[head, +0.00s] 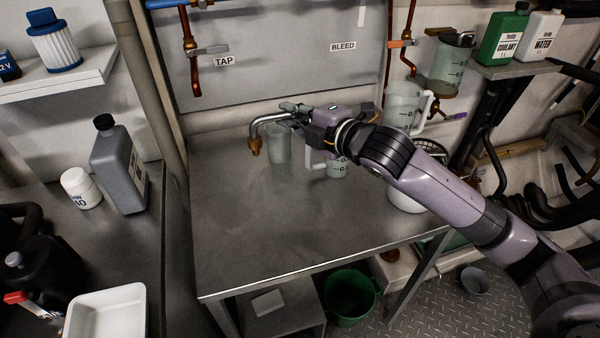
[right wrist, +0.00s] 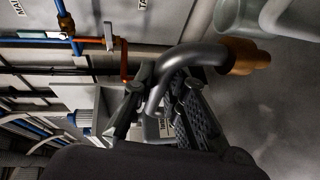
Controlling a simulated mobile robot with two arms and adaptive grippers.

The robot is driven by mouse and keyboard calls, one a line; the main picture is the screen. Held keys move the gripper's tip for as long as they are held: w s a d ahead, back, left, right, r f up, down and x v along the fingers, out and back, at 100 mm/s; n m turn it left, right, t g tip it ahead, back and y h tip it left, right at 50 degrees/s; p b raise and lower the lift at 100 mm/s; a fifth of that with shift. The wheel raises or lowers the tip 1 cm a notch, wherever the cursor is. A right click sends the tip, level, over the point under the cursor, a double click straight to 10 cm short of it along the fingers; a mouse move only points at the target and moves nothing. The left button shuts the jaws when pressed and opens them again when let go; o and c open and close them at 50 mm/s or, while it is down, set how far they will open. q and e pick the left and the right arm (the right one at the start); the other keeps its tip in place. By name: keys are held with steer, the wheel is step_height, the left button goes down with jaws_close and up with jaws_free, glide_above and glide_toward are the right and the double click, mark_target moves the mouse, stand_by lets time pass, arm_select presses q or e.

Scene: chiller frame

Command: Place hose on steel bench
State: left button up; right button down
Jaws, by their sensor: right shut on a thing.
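The hose (head: 268,118) is a short grey bent tube with a brass end fitting (head: 254,146). My right gripper (head: 292,108) is shut on the hose above the back part of the steel bench (head: 235,225). The hose's bend points left, and its brass end hangs downward in the head view. I cannot tell how far the brass end is from the bench top. In the right wrist view the hose (right wrist: 185,62) passes between the gripper fingers (right wrist: 165,98), brass end to the right. My left gripper is not in view.
A clear beaker (head: 280,150) and a handled jug (head: 337,169) stand on the bench by the gripper. Another clear jug (head: 400,98) is behind my arm. Copper pipes with taps (head: 192,55) hang at the back. The front and left of the bench are clear.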

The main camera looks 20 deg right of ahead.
step_height(320, 180, down, 14)
steer(key=shift+f+b, duration=0.1)
steer(key=shift+b, duration=0.35)
steer(key=c, duration=1.6)
jaws_free()
steer(key=shift+f, duration=0.15)
steer(key=shift+r, duration=0.2)
steer(key=v, duration=1.2)
steer(key=shift+b, duration=0.4)
steer(key=shift+f, duration=0.1)
